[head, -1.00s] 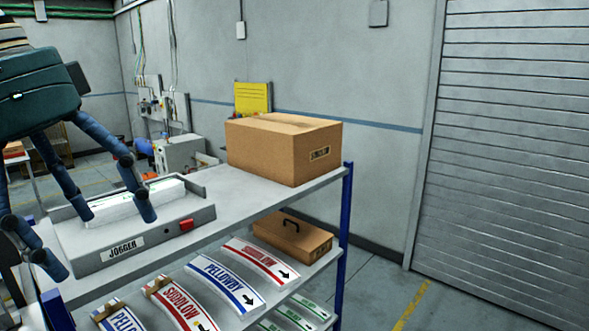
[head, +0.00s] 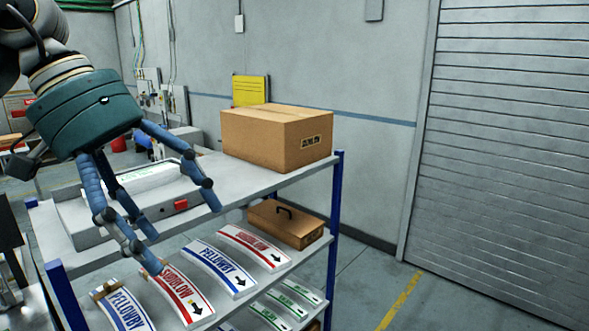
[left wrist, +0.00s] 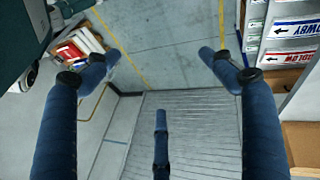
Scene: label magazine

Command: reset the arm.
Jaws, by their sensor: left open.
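My left gripper (head: 180,235) hangs in front of the jogger on the top shelf, its blue fingers spread and empty. Its fingers also show apart in the left wrist view (left wrist: 160,75), with only floor and shutter between them. The jogger (head: 165,212) is a grey tray with a red button, partly hidden by my fingers. A white stack of labels (head: 145,178) lies in it. My right gripper is not in view.
The rack's top shelf (head: 250,180) carries a cardboard box (head: 275,138). On the shelf below are curved label stacks (head: 218,268) in red and blue print, and a brown case with a handle (head: 287,226). Open floor (head: 380,280) lies right of the rack, before a roller shutter (head: 505,140).

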